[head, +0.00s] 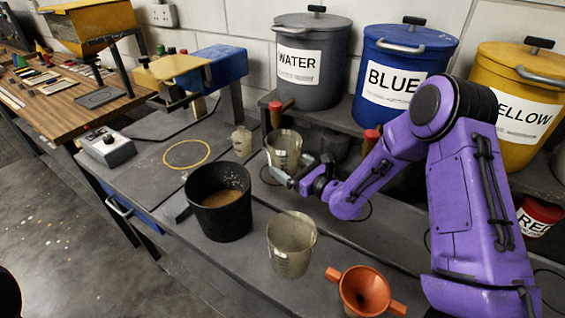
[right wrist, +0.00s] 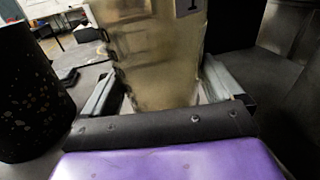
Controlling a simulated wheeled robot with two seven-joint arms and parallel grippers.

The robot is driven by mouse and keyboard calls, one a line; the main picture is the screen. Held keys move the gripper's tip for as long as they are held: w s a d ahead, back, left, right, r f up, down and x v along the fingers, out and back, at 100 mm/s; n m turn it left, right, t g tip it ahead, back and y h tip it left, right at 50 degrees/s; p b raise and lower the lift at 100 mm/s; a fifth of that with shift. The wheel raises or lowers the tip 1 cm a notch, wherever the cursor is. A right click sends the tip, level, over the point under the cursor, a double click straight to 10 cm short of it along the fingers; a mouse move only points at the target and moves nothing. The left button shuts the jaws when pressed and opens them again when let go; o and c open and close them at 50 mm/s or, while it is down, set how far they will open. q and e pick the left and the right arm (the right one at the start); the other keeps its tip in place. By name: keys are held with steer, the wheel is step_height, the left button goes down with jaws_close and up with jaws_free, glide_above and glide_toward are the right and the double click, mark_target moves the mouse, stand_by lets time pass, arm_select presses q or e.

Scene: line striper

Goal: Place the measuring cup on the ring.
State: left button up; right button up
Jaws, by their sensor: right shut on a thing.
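A translucent measuring cup (head: 285,146) is upright in my right gripper (head: 291,170), near the shelf below the grey water bucket. In the right wrist view the cup (right wrist: 158,45) stands between the two fingers (right wrist: 165,88) of the gripper, which is shut on it. I cannot tell whether its base touches the bench. The ring (head: 187,154) is a thin yellow circle lying flat on the grey bench, left of the cup, and it is empty. A second translucent measuring cup (head: 291,245) stands nearer the front. My left gripper is not in view.
A black bucket (head: 219,203) with brown contents stands between the ring and the second cup. A small pale bottle (head: 242,141) stands right of the ring. An orange funnel (head: 365,291) is at the front. Lidded water, blue (head: 400,75) and yellow buckets line the back.

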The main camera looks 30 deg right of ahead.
steer(key=w, duration=0.1)
steer(key=w+a+f+p, duration=0.1)
steer(key=w, duration=0.1)
steer(key=shift+f, duration=0.15)
steer(key=shift+w+f, duration=0.1)
steer(key=shift+f, duration=0.05)
steer(key=shift+f, duration=0.1)
steer(key=o, duration=0.7)
steer(key=shift+s+d, duration=0.2)
steer(key=shift+s, duration=0.15)
steer(key=b+v, duration=0.2)
steer(key=v, duration=0.9)
steer(key=shift+s, duration=0.3)
